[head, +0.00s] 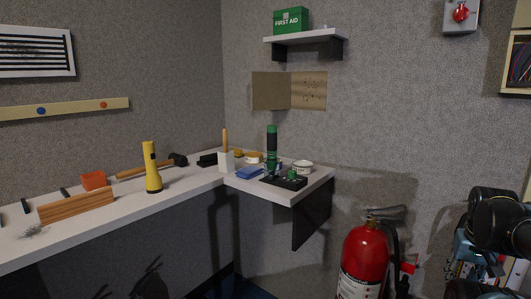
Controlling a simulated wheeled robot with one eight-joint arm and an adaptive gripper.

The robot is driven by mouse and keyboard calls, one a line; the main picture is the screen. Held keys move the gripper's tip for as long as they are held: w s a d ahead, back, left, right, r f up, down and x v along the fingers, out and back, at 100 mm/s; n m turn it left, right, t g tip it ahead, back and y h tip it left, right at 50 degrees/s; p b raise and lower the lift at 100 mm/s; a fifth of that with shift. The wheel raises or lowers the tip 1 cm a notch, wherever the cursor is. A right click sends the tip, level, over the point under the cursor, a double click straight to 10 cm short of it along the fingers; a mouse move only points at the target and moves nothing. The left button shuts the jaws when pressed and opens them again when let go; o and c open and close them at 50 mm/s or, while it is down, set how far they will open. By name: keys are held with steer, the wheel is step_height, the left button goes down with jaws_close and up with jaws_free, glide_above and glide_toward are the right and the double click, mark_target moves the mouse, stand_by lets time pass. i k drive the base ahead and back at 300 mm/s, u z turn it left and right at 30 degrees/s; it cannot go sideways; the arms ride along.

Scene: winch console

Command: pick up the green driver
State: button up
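A green and black upright tool (272,144), which looks like the green driver, stands on the short right-hand part of the white bench near the corner. Its lower part overlaps other small things and is hard to make out. A flat black tray or base (284,182) with a small green piece (291,174) lies in front of it. Dark parts of my arm (497,220) show at the right edge, well to the right of the bench and apart from the tool. I cannot make out my gripper's fingertips.
On the white bench (205,187) stand a white holder (226,161), a blue cloth or pad (249,173), a white round tub (302,167) and a yellow flashlight (152,170). A shelf (306,37) hangs above. A red fire extinguisher (365,260) stands right of the bench.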

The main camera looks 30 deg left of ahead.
mark_target(271, 133)
steer(key=u, duration=0.05)
steer(key=k, duration=0.55)
steer(key=u, duration=0.85)
steer(key=i, duration=0.5)
